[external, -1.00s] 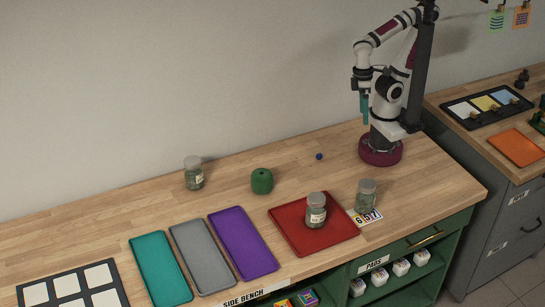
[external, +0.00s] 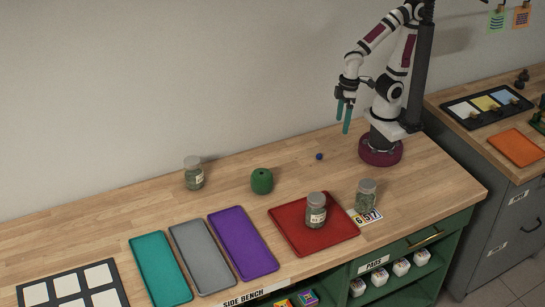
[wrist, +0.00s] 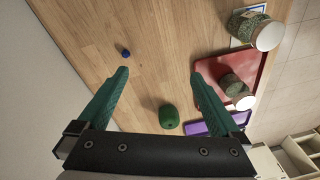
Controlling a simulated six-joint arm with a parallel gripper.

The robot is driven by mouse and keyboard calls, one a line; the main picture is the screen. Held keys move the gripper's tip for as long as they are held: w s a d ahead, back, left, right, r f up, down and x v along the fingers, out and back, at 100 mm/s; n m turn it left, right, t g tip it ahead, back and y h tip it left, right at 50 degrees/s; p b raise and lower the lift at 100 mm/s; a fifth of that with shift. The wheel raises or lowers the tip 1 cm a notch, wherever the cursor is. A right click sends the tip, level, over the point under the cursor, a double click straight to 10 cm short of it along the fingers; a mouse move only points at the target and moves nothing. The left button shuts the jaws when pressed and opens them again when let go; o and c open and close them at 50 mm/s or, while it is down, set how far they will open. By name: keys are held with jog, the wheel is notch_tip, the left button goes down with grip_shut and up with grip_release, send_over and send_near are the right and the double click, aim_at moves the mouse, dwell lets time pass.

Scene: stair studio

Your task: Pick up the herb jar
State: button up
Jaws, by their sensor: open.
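Three glass jars with pale lids stand on the bench, and I cannot tell for sure which ones hold herbs. One jar (external: 194,174) is at the back left. A second jar (external: 316,211) stands on the red tray (external: 335,240); it also shows in the wrist view (wrist: 236,90). A third jar (external: 367,194) stands beside the tray's right edge, by a number card; in the wrist view its contents look green and leafy (wrist: 248,27). My gripper (external: 344,123) is open and empty, above the bench's back part, away from all jars. Its teal fingers also show in the wrist view (wrist: 160,78).
A green round object (external: 262,181) and a small blue ball (external: 319,156) lie on the bench. Teal (external: 160,270), grey (external: 203,257) and purple (external: 242,244) trays lie at the front left. The wood between the ball and red tray is clear.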

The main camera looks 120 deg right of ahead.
aim_at(312, 220)
jog(key=w+f+n+t, duration=0.35)
jog(key=w+f, duration=0.25)
jog(key=w, duration=0.5)
jog(key=w+a+f+n+t+y, duration=0.1)
jog(key=w+a+f+n, duration=0.1)
jog(key=a, duration=0.1)
jog(key=w+a+f+n+t+y, duration=0.1)
jog(key=w+a+f+n+y, duration=0.1)
jog(key=w+a, duration=0.1)
jog(key=w+a+f+n+t+y, duration=0.1)
jog(key=w+a+f+n+t, duration=0.1)
jog(key=a, duration=0.1)
jog(key=shift+w, duration=0.2)
jog(key=a+n+y, duration=0.1)
jog(key=a, duration=0.1)
jog(key=s+a+f+y, duration=0.1)
jog(key=a+y, duration=0.1)
jog(key=s+a+n+t+y, duration=0.1)
jog(key=a, duration=0.1)
jog(key=shift+s+a+f+n, duration=0.2)
jog(key=shift+s+f+n, duration=0.05)
jog(key=shift+f+n, duration=0.15)
jog(key=shift+y, duration=0.3)
jog(key=x, duration=0.7)
jog(key=shift+w+a, duration=0.1)
jog(key=shift+w, duration=0.05)
jog(key=c, duration=1.5)
